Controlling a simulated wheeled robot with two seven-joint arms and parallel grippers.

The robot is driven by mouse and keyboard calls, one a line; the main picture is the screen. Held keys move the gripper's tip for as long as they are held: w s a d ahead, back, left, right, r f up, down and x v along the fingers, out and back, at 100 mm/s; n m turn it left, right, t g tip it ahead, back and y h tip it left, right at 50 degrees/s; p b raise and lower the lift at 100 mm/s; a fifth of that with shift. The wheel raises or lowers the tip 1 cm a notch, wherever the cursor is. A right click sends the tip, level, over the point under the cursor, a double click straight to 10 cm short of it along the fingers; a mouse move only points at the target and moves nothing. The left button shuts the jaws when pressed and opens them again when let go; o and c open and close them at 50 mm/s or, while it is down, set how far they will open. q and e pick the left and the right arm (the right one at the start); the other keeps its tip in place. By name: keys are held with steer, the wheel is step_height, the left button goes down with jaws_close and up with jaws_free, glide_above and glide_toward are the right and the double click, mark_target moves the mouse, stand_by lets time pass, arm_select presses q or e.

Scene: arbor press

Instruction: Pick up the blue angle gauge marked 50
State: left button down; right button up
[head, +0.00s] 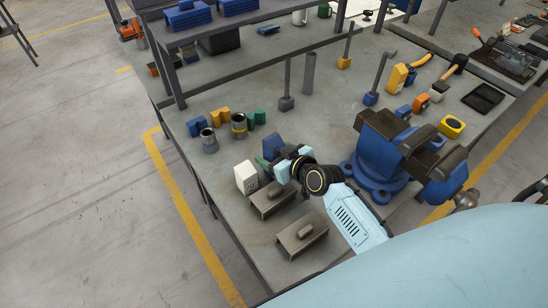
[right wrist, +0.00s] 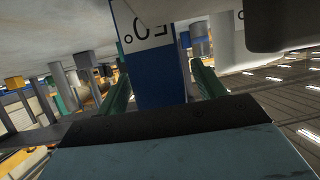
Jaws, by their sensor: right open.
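The blue angle gauge (head: 272,145) stands on the workbench. In the right wrist view the blue gauge (right wrist: 160,82) shows a white label reading 50, upside down. My right gripper (head: 268,160) is at the gauge, its arm coming in from the lower right. In the wrist view the two green fingers of the right gripper (right wrist: 162,78) are apart, one on each side of the gauge. I cannot tell whether either finger touches it. The head view hides the gauge's lower part behind the gripper. My left gripper is not in view.
A white marked block (head: 246,177) stands close left of the gripper. Two grey-brown blocks with knobs (head: 302,235) lie in front. A blue vise (head: 380,158) stands to the right. Paint-rimmed cans (head: 209,141) and small coloured blocks (head: 221,116) are behind left.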

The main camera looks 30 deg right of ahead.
steer(key=shift+c, duration=0.4)
steer(key=c, duration=1.1)
